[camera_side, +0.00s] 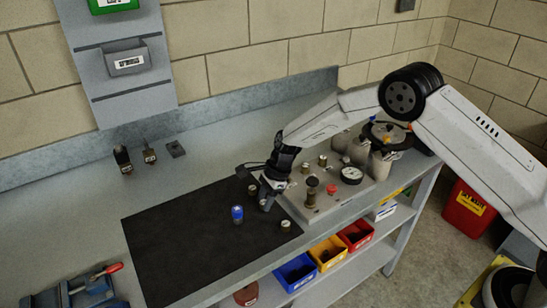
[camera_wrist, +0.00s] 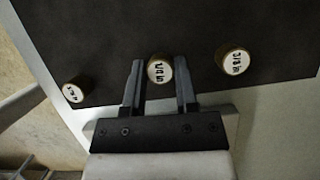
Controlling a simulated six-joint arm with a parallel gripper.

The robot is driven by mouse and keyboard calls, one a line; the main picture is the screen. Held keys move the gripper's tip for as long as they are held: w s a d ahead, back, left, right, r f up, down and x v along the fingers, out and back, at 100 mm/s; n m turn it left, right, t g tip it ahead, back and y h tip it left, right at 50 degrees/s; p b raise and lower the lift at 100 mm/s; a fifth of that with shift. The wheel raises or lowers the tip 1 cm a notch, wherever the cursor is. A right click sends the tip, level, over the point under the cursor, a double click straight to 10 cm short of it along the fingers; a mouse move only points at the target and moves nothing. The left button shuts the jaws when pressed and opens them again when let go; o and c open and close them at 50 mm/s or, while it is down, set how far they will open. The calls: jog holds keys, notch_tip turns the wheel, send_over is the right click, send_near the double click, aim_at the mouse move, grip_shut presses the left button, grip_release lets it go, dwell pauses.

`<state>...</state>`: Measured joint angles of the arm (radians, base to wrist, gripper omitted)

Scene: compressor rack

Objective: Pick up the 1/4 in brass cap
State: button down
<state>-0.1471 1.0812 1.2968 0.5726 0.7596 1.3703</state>
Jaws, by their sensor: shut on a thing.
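In the wrist view my gripper (camera_wrist: 158,72) has its two dark fingers on either side of a short brass cap (camera_wrist: 159,71) with a white labelled top. Its label is too blurred to read for certain, so I cannot tell its size. Two similar brass caps with white tops stand apart from the fingers, one to the left (camera_wrist: 73,91) and one to the right (camera_wrist: 234,62). In the side view my gripper (camera_side: 266,203) points down at the right part of the black mat (camera_side: 185,235), and its fingers hide most of the held cap. One brass cap (camera_side: 285,226) stands nearer the front edge.
The grey manifold block (camera_side: 325,195) with gauge and valves is close on the right. Blue (camera_side: 296,272), yellow (camera_side: 328,252) and red (camera_side: 356,234) bins sit below the bench edge. The mat's left part is clear.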

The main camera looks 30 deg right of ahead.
jog(key=shift+r, duration=0.1)
jog(key=shift+r, duration=0.8)
jog(key=s+d+r, duration=0.3)
jog(key=s+r, duration=0.8)
jog(key=s, duration=0.2)
jog(key=shift+s, duration=0.35)
jog(key=shift+w+r, duration=0.1)
jog(key=shift+w, duration=0.05)
